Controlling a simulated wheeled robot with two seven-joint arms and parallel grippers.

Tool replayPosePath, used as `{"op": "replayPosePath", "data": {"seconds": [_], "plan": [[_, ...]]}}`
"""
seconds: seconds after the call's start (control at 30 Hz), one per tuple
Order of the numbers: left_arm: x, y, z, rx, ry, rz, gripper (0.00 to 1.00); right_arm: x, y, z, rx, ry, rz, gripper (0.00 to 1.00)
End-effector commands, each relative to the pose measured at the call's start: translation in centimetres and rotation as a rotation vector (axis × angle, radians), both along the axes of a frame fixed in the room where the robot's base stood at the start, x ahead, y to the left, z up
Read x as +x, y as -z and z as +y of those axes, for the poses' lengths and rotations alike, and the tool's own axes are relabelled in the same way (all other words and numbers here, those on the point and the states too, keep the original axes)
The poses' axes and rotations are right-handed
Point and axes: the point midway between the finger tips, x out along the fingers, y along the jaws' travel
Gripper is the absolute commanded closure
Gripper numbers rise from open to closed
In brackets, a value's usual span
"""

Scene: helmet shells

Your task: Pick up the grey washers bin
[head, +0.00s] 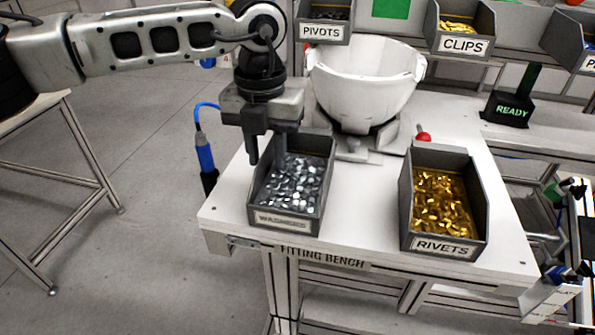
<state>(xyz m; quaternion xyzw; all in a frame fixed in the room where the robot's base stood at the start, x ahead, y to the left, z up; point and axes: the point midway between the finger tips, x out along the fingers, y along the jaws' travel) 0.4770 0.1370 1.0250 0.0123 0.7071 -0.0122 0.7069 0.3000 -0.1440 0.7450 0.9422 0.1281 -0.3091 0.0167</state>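The grey washers bin (286,222) sits on the left front of the white fitting bench, full of silvery washers, its "WASHERS" label facing the front. My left gripper (270,150) points down over the back left of the bin. Its two fingers are spread apart, one by the bin's left wall and one over the inside near the back. I see nothing between the fingers, and cannot tell whether either touches the bin. My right gripper is not in view.
A grey rivets bin (445,243) stands to the right on the bench (360,230), with clear bench between. A white helmet shell (365,85) on a stand is behind. Pivots (322,30) and clips (461,45) bins sit on a rear shelf. A blue tool (205,155) hangs at the left.

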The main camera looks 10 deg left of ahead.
Motion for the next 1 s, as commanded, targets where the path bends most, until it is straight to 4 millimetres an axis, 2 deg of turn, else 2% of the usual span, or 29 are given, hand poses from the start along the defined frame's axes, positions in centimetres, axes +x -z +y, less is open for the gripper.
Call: {"op": "replayPosePath", "data": {"seconds": [0.2,0.43,0.47,0.53,0.57,1.0], "plan": [[-0.1,2.3,0.0,0.000,-0.002,0.001,0.71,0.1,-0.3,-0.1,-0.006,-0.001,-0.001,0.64],[-0.1,2.5,0.0,0.000,-0.001,-0.001,0.71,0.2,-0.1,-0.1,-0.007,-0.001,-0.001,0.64],[-0.1,2.5,0.0,0.000,-0.001,-0.001,0.76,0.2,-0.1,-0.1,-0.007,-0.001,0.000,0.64],[-0.1,2.5,0.0,0.000,-0.001,-0.001,0.96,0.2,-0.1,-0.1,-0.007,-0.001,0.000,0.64],[-0.1,2.5,0.0,0.000,-0.001,-0.001,1.00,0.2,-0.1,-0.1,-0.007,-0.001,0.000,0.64],[0.0,2.1,0.0,-0.001,-0.001,-0.003,1.00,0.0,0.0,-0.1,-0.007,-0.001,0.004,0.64]]}}
